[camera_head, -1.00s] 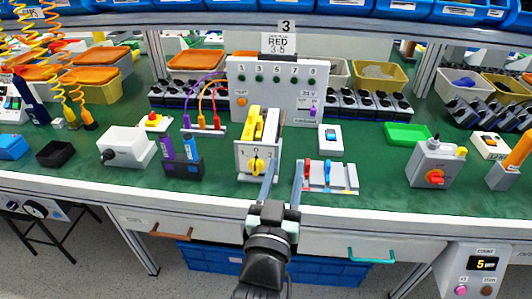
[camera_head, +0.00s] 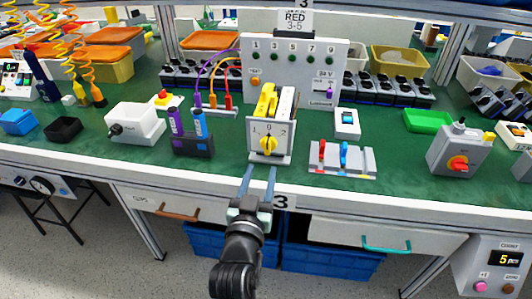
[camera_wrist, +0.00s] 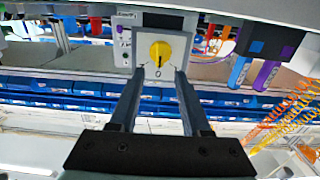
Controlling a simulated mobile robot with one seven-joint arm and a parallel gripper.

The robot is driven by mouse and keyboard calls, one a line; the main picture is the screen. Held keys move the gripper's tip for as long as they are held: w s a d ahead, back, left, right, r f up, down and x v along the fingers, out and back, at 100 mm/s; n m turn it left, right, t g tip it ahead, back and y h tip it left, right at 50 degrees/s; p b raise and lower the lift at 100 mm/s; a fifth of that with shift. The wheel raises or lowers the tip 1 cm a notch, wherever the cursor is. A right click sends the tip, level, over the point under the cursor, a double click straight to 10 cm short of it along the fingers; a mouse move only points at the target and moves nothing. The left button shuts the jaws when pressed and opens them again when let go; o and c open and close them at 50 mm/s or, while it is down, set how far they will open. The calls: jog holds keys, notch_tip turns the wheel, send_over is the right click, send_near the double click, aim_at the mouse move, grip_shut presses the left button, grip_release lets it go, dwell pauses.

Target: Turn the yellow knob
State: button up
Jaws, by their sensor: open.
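The yellow knob (camera_head: 268,145) sits on the white front face of a rotary switch box (camera_head: 255,137) marked 1, 0 and 2, standing near the front of the green bench. The knob's grip is roughly upright, in line with the 0. My gripper (camera_head: 260,170) is open and empty in front of the box, its fingertips just below the knob in the head view. In the wrist view, which is upside down, the knob (camera_wrist: 160,53) shows between and beyond the two fingertips (camera_wrist: 160,72). I see no contact with the knob.
Left of the box is a dark holder (camera_head: 190,143) with purple and blue plugs. Right is a grey plate (camera_head: 355,160) with red and blue levers. A grey box with a red knob (camera_head: 460,155) stands farther right. A panel (camera_head: 292,75) rises behind.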

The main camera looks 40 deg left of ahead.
aim_at(267, 148)
jog(key=shift+b+x, duration=1.6)
jog(key=shift+x, duration=2.15)
jog(key=shift+a, duration=0.1)
grip_shut()
